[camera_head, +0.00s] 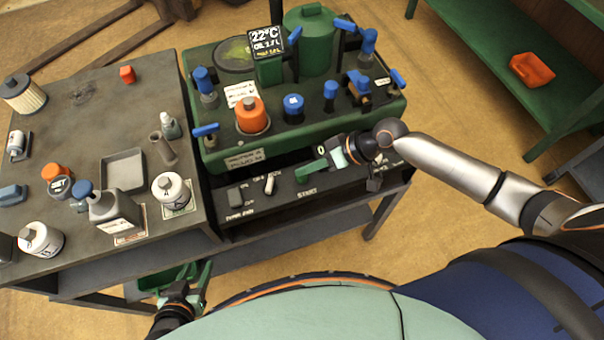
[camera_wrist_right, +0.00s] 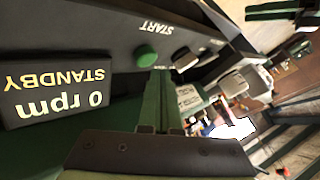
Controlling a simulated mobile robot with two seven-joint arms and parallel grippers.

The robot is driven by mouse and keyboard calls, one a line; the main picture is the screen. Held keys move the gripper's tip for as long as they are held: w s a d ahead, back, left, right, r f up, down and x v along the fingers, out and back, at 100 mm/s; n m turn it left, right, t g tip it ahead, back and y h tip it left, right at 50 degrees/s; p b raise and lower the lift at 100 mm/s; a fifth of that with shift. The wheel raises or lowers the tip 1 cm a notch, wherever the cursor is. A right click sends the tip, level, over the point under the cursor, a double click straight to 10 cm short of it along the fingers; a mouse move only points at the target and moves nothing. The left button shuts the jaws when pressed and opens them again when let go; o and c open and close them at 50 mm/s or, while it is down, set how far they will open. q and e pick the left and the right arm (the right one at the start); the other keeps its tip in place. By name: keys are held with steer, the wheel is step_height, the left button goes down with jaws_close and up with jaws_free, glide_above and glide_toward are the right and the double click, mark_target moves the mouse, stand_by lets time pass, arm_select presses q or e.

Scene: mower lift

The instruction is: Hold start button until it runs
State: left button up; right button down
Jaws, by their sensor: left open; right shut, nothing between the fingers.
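The green start button (camera_wrist_right: 146,55) shows in the right wrist view beside the START lettering on the dark front panel (camera_head: 285,203). My right gripper (camera_head: 303,174) is shut and empty, reaching over the panel from the right in the head view. In its wrist view its fingertips (camera_wrist_right: 158,73) are close to the button; I cannot tell if they touch it. In the head view the gripper hides the button. The display (camera_wrist_right: 58,92) reads 0 rpm and STANDBY. My left gripper (camera_head: 190,277) is open and empty, low in front of the bench.
The green machine top (camera_head: 270,150) holds an orange cap (camera_head: 252,115), several blue-capped parts and a 22°C readout (camera_head: 267,40). A rocker and a lever (camera_head: 270,184) lie left of START. The left table (camera_head: 85,110) carries bottles and a grey tray (camera_head: 122,170).

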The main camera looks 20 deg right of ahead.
mark_target(307, 178)
steer(key=shift+f, duration=0.4)
steer(key=shift+f+b, duration=0.5)
stand_by(0.5)
stand_by(0.6)
steer(key=shift+r+p, duration=0.9)
steer(key=shift+r, duration=0.05)
step_height(307, 178, up, 5)
steer(key=p, duration=0.5)
steer(key=shift+r, duration=0.1)
